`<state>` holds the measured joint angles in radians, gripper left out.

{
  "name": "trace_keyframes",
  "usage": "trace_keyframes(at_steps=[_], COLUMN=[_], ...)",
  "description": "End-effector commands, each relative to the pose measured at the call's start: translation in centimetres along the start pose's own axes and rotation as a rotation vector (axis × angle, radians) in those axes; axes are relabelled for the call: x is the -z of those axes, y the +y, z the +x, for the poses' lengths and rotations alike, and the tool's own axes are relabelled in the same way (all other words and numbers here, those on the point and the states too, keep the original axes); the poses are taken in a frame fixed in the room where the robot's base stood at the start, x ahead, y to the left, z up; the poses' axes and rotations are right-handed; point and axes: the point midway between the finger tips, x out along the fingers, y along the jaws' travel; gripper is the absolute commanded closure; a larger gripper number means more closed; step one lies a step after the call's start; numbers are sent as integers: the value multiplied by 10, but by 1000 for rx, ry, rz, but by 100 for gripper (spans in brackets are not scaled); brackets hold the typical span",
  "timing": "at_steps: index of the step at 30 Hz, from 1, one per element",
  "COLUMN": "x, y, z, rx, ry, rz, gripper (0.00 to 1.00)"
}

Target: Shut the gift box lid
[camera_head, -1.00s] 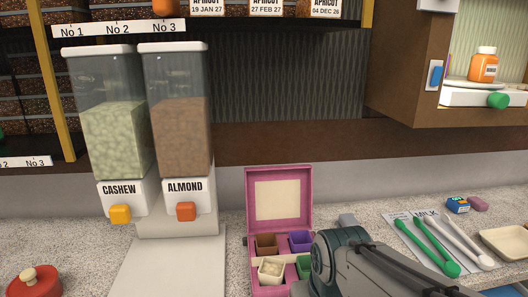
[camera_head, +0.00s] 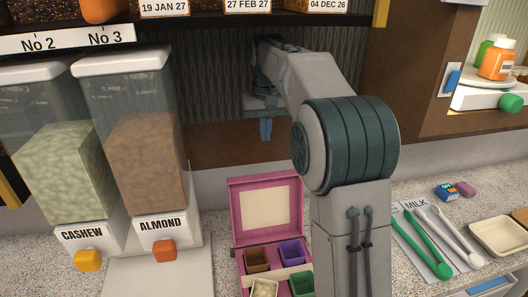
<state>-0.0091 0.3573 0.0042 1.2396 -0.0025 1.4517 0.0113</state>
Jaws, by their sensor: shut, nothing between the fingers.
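The pink gift box (camera_head: 240,264) stands on the speckled counter with its lid (camera_head: 266,209) open and upright at the back. The lid has a cream panel inside. Small brown, purple, green and cream-filled cups sit in the box; its front is cut off by the frame and my arm covers its right side. My gripper (camera_head: 266,130) is above and behind the lid, near the ribbed back wall, pointing down. Its blue fingers are shut and empty, apart from the lid.
Cashew (camera_head: 63,170) and almond (camera_head: 147,160) dispensers stand left of the box. A shelf (camera_head: 210,18) runs above my gripper.

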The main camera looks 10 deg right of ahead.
Motion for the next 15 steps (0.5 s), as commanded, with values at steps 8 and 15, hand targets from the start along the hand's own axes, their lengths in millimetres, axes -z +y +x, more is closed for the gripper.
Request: trace_keyframes(at_steps=[8,15], x=[4,3], y=[-1,1], z=[25,76], rx=[0,0], ry=[-6,-6], rz=[-2,1], gripper=[100,100])
